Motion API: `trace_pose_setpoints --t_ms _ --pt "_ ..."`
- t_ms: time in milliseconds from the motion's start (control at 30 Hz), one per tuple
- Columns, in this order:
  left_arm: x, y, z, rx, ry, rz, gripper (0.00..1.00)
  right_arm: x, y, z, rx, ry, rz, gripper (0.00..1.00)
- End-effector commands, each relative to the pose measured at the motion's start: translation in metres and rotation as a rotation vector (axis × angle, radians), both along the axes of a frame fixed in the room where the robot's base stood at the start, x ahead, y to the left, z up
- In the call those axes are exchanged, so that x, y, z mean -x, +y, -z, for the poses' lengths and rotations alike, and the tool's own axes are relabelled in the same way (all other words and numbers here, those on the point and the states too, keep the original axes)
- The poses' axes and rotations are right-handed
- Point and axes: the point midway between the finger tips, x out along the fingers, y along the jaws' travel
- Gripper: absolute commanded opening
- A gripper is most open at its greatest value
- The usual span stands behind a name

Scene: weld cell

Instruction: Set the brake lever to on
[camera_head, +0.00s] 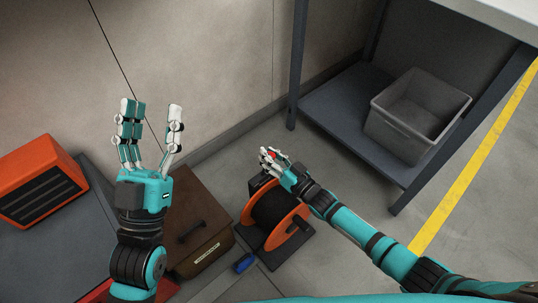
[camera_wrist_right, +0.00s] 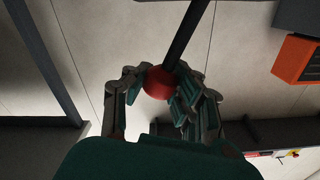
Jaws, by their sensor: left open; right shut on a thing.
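The brake lever shows in the right wrist view as a dark bar with a red ball knob (camera_wrist_right: 159,83). In the head view a bit of the red knob (camera_head: 272,153) shows between my right fingers, beside the cable reel (camera_head: 273,214) with orange flanges and a dark wound drum. My right gripper (camera_head: 268,156) is shut on the red knob; its fingers also show around the knob in the right wrist view (camera_wrist_right: 160,88). Most of the lever's base and any on or off marking are hidden or too small to read. My left gripper (camera_head: 152,108) is open, empty and raised before the wall.
A brown box (camera_head: 203,213) with a dark handle stands left of the reel. An orange unit (camera_head: 36,180) is at the far left. A blue object (camera_head: 243,263) lies in front of the reel. A grey bin (camera_head: 414,112) sits on the shelf (camera_head: 335,110) at right.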

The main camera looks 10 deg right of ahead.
Motion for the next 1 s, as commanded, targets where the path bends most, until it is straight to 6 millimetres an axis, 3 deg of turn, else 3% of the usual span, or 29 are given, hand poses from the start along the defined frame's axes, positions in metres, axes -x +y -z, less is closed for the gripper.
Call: trace_pose_setpoints --t_ms 67,100,300,667,1000 --pt "0.000 0.000 0.000 0.000 0.000 0.000 0.50 0.001 -0.007 0.008 0.017 0.012 0.008 0.00" --pt "0.000 0.000 0.000 0.000 0.000 0.000 0.50 0.001 -0.007 0.008 0.016 0.012 0.008 0.28" --pt "0.000 0.000 0.000 0.001 0.000 0.001 0.50 0.001 -0.005 0.006 0.012 0.008 0.006 0.52" --pt "0.000 -0.001 -0.002 0.001 -0.004 0.003 0.50 0.006 -0.007 0.003 0.007 0.004 0.003 0.52" --pt "0.000 0.000 -0.001 0.001 -0.002 0.001 0.50 0.060 -0.047 0.004 0.010 0.007 0.004 0.52"
